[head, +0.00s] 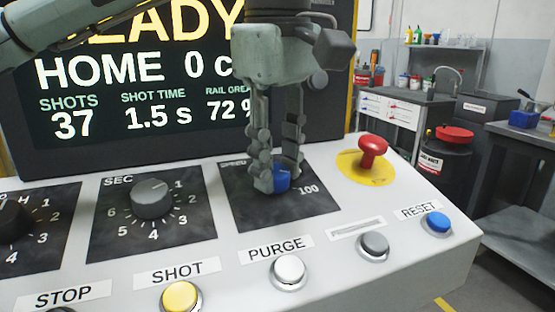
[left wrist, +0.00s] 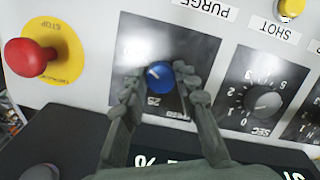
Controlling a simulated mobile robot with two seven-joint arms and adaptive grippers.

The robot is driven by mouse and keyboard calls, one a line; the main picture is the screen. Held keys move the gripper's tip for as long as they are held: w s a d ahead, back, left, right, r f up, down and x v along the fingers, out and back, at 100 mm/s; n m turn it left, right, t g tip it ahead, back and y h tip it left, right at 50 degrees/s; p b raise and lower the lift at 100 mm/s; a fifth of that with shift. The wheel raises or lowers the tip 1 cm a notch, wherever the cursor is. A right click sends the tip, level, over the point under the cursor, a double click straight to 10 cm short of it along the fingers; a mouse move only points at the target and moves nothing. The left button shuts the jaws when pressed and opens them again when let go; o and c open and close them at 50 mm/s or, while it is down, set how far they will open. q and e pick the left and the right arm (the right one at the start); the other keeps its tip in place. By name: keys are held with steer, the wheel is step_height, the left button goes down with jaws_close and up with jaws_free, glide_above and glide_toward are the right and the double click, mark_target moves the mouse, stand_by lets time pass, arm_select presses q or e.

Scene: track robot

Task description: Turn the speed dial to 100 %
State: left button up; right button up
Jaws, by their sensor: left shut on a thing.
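The speed dial is a blue knob (head: 282,180) on a dark plate (head: 250,215) of the white console. A "100" mark shows at its right in the head view; the rest of its scale is mostly hidden by the fingers. My left gripper (head: 276,182) reaches down from above and is shut on the blue knob. In the left wrist view the knob (left wrist: 160,76) sits between the two fingertips (left wrist: 162,90), with a pale pointer line toward the upper left and a "25" mark below it. My right gripper is not in view.
A red mushroom stop button (head: 372,150) stands right of the dial. A grey SEC knob (head: 151,198) is at its left. White PURGE (head: 288,270), yellow SHOT (head: 181,297), grey (head: 374,245) and blue RESET (head: 437,222) buttons line the front. A display (head: 130,80) rises behind.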

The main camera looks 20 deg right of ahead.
mark_target(277, 177)
arm_select(q)
steer(key=o, duration=1.1)
steer(key=shift+o, duration=0.2)
step_height(277, 177, up, 12)
steer(key=s, duration=0.1)
steer(key=shift+a, duration=0.2)
